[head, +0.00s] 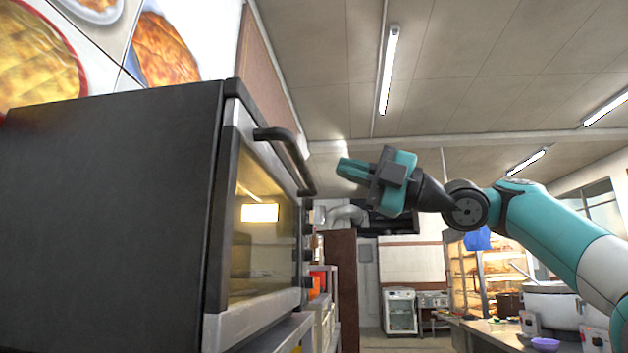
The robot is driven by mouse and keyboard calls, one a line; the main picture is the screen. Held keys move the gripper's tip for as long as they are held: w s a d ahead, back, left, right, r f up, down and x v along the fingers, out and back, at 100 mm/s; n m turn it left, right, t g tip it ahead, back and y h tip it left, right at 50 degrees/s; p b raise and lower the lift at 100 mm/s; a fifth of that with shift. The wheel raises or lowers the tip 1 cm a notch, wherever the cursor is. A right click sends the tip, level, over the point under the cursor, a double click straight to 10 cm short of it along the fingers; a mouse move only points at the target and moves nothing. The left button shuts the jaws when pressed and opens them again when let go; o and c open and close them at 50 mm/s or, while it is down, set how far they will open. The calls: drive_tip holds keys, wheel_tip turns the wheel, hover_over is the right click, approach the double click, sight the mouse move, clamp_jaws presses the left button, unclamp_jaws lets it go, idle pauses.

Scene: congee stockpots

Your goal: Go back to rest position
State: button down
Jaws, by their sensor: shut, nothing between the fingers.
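My gripper (352,171) is in the middle of the head view, at the end of my teal and black arm, which reaches in from the right. Its fingers point left, are shut and hold nothing. The fingertips are to the right of the dark handle (290,158) of an oven (110,215), with a gap between them in the picture. The oven door is closed and its glass glows yellow.
A large stockpot (552,304) and a purple bowl (545,343) stand on a counter at the lower right. A lit shelf cabinet (498,272) and a white appliance (400,311) are farther back. Open air surrounds my gripper.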

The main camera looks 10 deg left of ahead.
drive_tip(key=shift+d, duration=1.2)
